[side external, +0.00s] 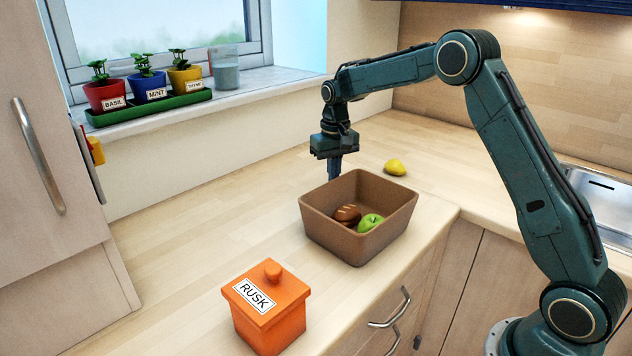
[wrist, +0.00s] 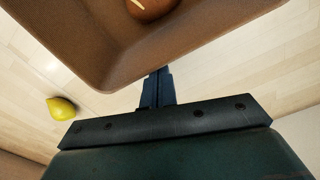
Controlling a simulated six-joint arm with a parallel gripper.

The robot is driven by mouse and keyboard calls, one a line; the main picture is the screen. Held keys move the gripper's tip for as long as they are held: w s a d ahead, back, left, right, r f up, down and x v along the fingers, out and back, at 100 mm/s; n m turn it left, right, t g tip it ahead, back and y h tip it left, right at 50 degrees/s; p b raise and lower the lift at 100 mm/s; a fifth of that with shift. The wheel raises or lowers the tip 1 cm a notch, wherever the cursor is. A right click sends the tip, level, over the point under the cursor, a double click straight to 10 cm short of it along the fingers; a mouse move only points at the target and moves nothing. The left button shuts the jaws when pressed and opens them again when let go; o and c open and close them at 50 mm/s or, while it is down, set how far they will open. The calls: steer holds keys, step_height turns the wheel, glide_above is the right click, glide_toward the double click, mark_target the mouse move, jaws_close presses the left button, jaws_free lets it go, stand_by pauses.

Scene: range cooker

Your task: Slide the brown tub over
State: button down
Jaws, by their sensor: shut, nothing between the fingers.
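The brown tub (side external: 341,237) stands upright on the wooden counter, near its front edge. It holds a brown bread roll (side external: 347,214) and a green apple (side external: 370,222). My gripper (side external: 335,174) is shut and empty, pointing down at the tub's back side. In the wrist view the tub's wall (wrist: 190,65) fills the top, and my shut fingers (wrist: 157,80) are close to its outside. I cannot tell whether they touch it.
A yellow lemon (side external: 395,167) lies on the counter behind the tub, right of my gripper. An orange RUSK canister (side external: 267,310) stands at the front left. Potted herbs (side external: 150,88) and a glass (side external: 225,72) stand on the windowsill. The counter left of the tub is clear.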

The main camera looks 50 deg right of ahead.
steer(key=shift+s+a, duration=0.3)
steer(key=shift+s, duration=0.55)
steer(key=shift+w, duration=0.1)
steer(key=w+d+r, duration=0.1)
steer(key=w+r, duration=0.2)
steer(key=r, duration=0.7)
steer(key=shift+w+d, duration=0.15)
steer(key=shift+w, duration=0.15)
stand_by(0.3)
